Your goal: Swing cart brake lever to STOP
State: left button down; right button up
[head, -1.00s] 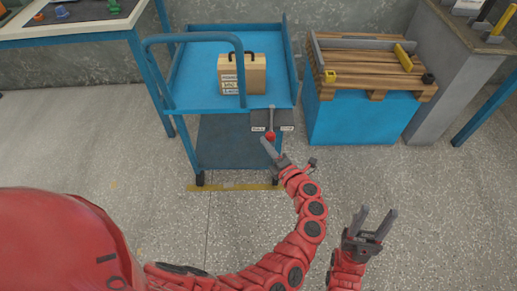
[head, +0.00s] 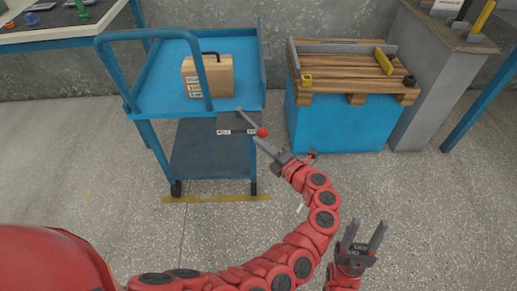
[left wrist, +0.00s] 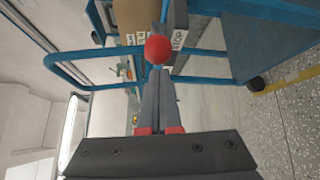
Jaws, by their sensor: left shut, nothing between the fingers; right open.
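The blue cart (head: 152,88) stands at the left in the head view. A dark plate (head: 237,122) on its near right corner carries the brake lever (head: 248,118), which ends in a red knob (head: 262,132). The lever points toward me and right, over the plate's right label (head: 250,131). My left gripper (head: 257,140) is shut and empty, its tips at the knob. My right gripper (head: 364,236) is open and empty.
A tan case (head: 220,80) sits on the cart's top. A pallet (head: 345,68) on a blue block (head: 340,122) stands right of the cart. A yellow floor strip (head: 215,198) runs under the cart. The floor at the lower right is clear.

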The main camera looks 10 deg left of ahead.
pick_arm(q)
jog(key=shift+w+d+r+b, duration=0.1)
jog(key=shift+w+d+b, duration=0.3)
jog(key=shift+d, duration=0.2)
